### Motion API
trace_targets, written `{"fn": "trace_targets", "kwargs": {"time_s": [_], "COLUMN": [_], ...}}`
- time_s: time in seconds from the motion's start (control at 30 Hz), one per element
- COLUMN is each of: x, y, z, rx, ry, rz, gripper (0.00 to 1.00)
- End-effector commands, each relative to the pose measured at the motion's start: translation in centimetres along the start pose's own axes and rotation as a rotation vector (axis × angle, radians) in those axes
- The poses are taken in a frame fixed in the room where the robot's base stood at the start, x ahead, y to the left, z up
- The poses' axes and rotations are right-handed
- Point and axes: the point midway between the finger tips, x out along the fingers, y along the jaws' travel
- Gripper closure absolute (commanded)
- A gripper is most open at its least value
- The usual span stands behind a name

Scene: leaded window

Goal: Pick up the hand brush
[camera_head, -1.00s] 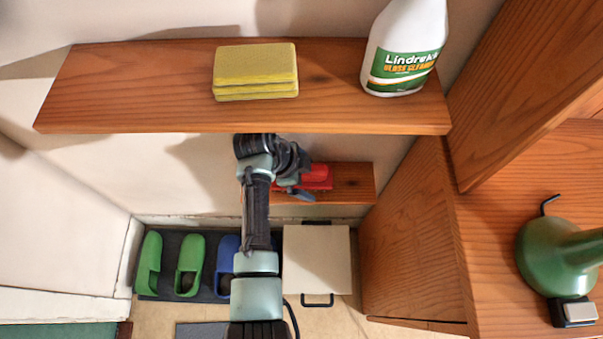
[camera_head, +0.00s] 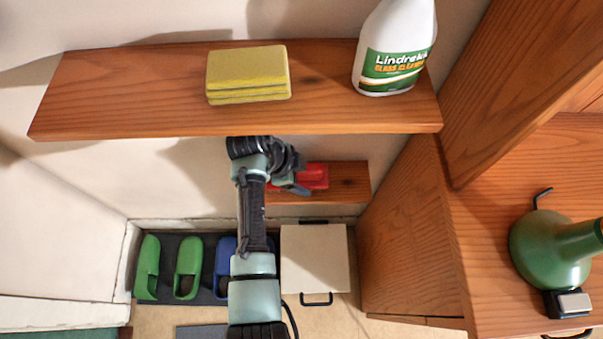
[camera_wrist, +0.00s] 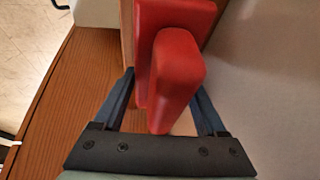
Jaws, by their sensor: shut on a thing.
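The hand brush (camera_head: 314,176) is red and sits at the lower wooden shelf, partly hidden behind my gripper in the head view. In the wrist view the red brush (camera_wrist: 172,75) fills the upper middle, with a thick rounded part nearest the camera. My gripper (camera_wrist: 163,102) has one dark finger on each side of the red part and is shut on it. In the head view my gripper (camera_head: 297,186) is at the left part of the lower shelf, below the upper shelf. The fingertips are hidden behind the brush in the wrist view.
The upper shelf (camera_head: 150,95) overhangs my arm and carries yellow sponges (camera_head: 247,72) and a glass cleaner bottle (camera_head: 392,60). The lower shelf (camera_head: 350,182) is bare to the right of the brush. A wooden cabinet (camera_head: 405,235) stands at right. Green clogs (camera_head: 188,265) and a pale box (camera_head: 314,258) are below.

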Motion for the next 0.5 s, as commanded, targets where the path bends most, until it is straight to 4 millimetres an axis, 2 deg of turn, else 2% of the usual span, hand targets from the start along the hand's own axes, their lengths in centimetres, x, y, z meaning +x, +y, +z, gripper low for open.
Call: {"fn": "trace_targets", "kwargs": {"time_s": [0.17,0.3,0.5], "x": [-3.1,-6.5,-6.7], "y": [-0.3,-0.8,2.8], "z": [-1.3,-2.8,-2.6], "rx": [0.002,0.003,-0.003], "ry": [0.001,0.001,0.004], "rz": [-0.004,-0.004,0.000], "gripper": [0.88,0.88,0.88]}}
